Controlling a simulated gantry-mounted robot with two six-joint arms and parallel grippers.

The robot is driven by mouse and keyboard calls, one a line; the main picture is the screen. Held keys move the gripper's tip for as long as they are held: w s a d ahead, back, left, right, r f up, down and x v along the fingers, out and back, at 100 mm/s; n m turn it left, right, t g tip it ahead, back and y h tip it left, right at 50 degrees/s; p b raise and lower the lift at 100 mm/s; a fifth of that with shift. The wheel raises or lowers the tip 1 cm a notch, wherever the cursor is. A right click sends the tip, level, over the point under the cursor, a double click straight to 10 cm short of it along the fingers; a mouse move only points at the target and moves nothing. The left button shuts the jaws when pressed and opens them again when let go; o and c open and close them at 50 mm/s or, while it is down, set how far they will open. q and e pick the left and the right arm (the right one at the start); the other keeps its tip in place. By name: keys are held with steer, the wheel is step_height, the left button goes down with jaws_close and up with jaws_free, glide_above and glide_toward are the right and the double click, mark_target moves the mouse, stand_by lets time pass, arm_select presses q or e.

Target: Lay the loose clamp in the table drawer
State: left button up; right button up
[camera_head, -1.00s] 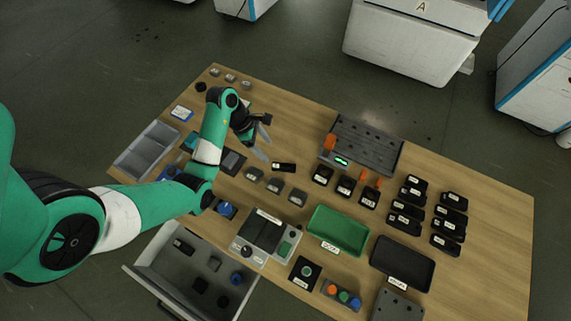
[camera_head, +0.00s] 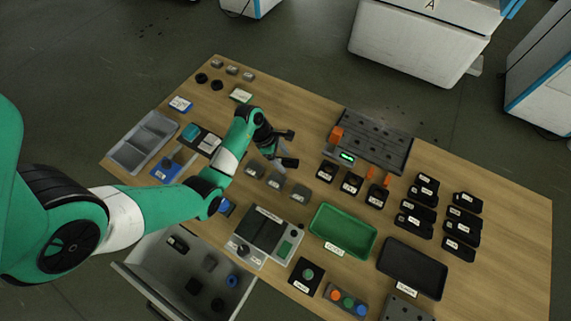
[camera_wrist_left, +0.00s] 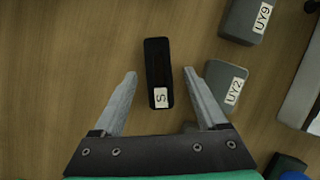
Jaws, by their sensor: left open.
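A small black block with a white label starting with S (camera_wrist_left: 157,73) lies on the wooden table; it may be the loose clamp, but I cannot tell for sure. In the head view it shows as a dark piece (camera_head: 289,162) partly behind my gripper. My left gripper (camera_wrist_left: 160,76) is open and empty, above the block, with one finger to each side of it in the wrist view; in the head view the gripper (camera_head: 277,152) is over the table's middle. The table drawer (camera_head: 158,275) stands open at the lower left and holds several small parts. My right gripper is not in view.
Grey labelled blocks (camera_head: 276,180) lie close to the gripper. A grey device (camera_head: 248,252), a green tray (camera_head: 343,231) and a black tray (camera_head: 412,267) stand near the front edge. Several black labelled parts (camera_head: 415,209) fill the right. A slotted dark plate (camera_head: 371,140) lies behind.

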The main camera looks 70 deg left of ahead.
arm_select(q)
steer(key=shift+r, duration=0.1)
jaws_close()
steer(key=shift+r, duration=0.1)
stand_by(0.4)
steer(key=shift+r+p, duration=0.5)
steer(key=shift+r, duration=0.1)
step_height(320, 180, up, 3)
steer(key=shift+s+r+p, duration=0.1)
steer(key=shift+s+p, duration=0.05)
steer(key=shift+p, duration=0.9)
steer(key=s+d+r+p, duration=0.6)
steer(key=s+r, duration=0.2)
steer(key=s, duration=0.3)
steer(key=shift+s+d+r+p, duration=0.25)
steer(key=shift+s+d+p, duration=0.1)
steer(key=shift+s+p, duration=0.05)
